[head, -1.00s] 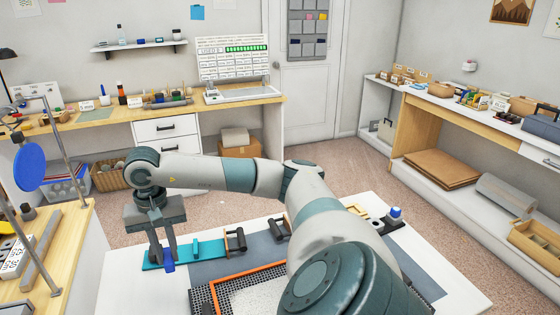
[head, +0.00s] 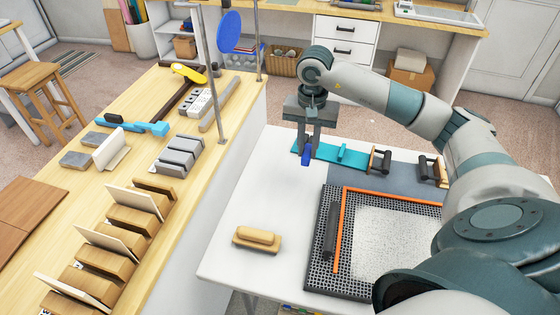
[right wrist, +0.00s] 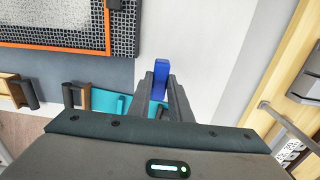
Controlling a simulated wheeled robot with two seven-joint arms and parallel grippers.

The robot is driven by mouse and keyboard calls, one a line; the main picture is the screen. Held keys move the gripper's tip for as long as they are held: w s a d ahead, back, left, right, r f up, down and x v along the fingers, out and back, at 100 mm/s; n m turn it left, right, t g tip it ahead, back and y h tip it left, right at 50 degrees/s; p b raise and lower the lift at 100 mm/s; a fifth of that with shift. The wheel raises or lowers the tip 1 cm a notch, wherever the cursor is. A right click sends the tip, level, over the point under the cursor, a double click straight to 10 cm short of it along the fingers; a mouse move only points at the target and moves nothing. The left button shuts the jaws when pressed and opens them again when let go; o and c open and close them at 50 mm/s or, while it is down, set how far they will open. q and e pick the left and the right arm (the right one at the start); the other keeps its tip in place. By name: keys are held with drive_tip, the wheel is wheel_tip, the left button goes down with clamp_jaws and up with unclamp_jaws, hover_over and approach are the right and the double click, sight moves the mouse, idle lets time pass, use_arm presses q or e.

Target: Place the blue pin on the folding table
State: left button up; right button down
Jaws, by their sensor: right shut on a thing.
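The blue pin (head: 306,160) is a small blue block-like piece at the tips of my right gripper (head: 309,148). It also shows in the right wrist view (right wrist: 161,72), between the two fingers (right wrist: 159,88). My right gripper is shut on the pin and points downward. The pin is over the far left part of the white table (head: 240,205), which looks like the folding table, beside the left end of a teal strip (head: 342,153). I cannot tell whether the pin touches the surface. The fingers hide part of the pin. My left gripper is not in view.
A black perforated tray with an orange edge strip (head: 341,230) fills the right of the white table. A wooden block (head: 257,239) lies near its left side. The white top between them is clear. A wooden bench with a metal post (head: 215,75) stands left.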

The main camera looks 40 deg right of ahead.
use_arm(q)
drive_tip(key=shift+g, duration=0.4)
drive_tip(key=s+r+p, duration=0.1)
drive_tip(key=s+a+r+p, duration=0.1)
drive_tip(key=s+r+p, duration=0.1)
use_arm(e)
drive_tip(key=w+a+f, duration=0.5)
drive_tip(key=w, duration=0.1)
drive_tip(key=shift+a, duration=0.4)
drive_tip(key=shift+f+p, duration=1)
drive_tip(key=shift+f, duration=1)
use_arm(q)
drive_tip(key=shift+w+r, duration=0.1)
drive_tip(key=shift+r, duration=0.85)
